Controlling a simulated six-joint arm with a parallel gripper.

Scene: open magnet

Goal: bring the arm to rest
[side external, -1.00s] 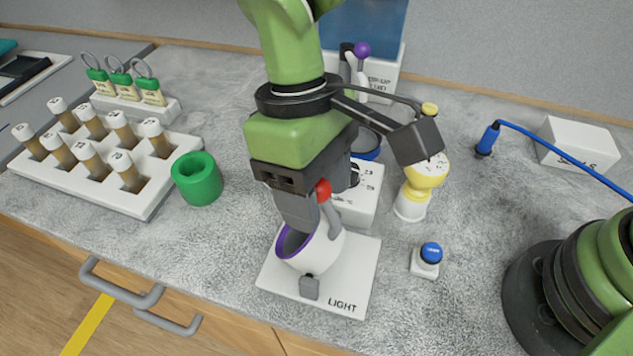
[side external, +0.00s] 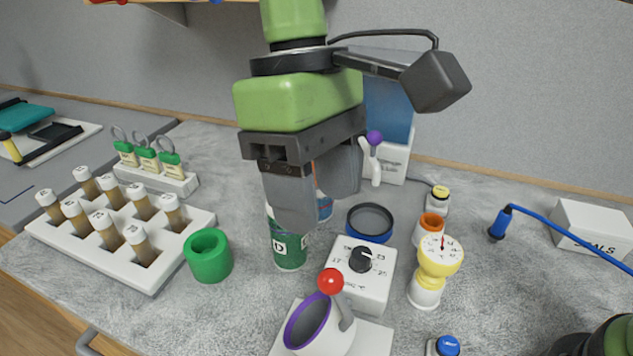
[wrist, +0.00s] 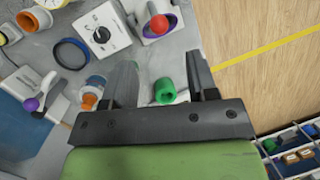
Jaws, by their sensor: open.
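My gripper (side external: 320,208) is in the air above the bench, fingers pointing down, with nothing between them. In the wrist view my gripper (wrist: 160,78) has its two fingers wide apart. In the side view it hangs in front of a green labelled bottle (side external: 289,248) and hides its upper part. The white cup with a purple rim (side external: 322,326) and a red-balled lever (side external: 331,282) stands below and to the right, apart from my fingers. The cup also shows at the top of the wrist view (wrist: 174,20).
A white dial box (side external: 372,292), a dark blue ring (side external: 369,222) and a yellow-topped dial stand (side external: 437,262) are to the right. A green ring (side external: 208,255) and a vial rack (side external: 155,275) are to the left. A purple-knobbed lever (side external: 375,140) stands behind.

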